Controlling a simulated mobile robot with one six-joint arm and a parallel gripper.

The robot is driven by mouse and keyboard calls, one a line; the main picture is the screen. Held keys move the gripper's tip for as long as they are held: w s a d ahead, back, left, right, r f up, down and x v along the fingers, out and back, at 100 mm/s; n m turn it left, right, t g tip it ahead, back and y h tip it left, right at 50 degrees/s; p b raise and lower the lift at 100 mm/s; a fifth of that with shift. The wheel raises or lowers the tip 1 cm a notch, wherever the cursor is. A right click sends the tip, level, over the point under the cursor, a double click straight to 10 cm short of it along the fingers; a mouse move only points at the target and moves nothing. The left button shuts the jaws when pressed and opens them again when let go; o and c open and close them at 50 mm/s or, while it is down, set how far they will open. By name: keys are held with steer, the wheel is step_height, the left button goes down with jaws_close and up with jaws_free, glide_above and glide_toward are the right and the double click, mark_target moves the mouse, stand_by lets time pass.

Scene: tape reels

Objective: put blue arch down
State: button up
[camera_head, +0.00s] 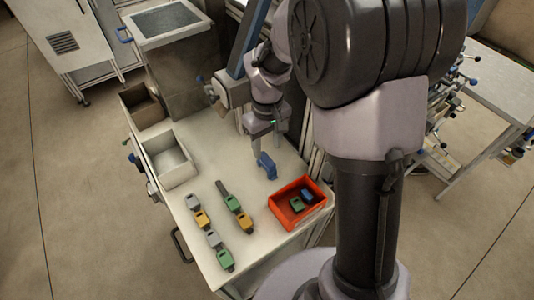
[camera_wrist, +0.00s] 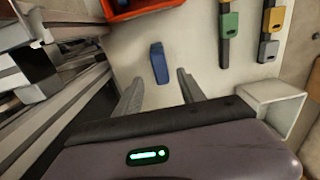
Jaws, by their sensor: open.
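The blue arch (camera_head: 267,165) stands on the white tabletop (camera_head: 215,170), left of the red tray in the head view. In the wrist view the blue arch (camera_wrist: 159,63) lies ahead of the fingertips, about midway between their lines. My gripper (camera_head: 262,138) is above and just behind the arch in the head view. The arch looks free of both fingers.
A red tray (camera_head: 275,210) holds a green and a blue piece. Several grey, yellow and green pieces (camera_head: 201,219) lie in two rows at the front. A white open box (camera_head: 182,176) and a brown box (camera_head: 150,115) stand at the left edge. Bare tabletop lies between the box and the arch.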

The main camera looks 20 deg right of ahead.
mark_target(267, 162)
steer(key=s+a+r+m+t, duration=0.1)
steer(key=s+r+m, duration=0.1)
steer(key=s+r, duration=0.35)
steer(key=s+a+r+m+t, duration=0.1)
steer(key=s+r+m+t, duration=0.1)
steer(key=r, duration=0.6)
steer(key=s+a+r+m+t+y, duration=0.2)
steer(key=s+r+m, duration=0.2)
steer(key=s, duration=0.7)
steer(key=shift+s+t, duration=0.25)
steer(key=shift+t, duration=0.15)
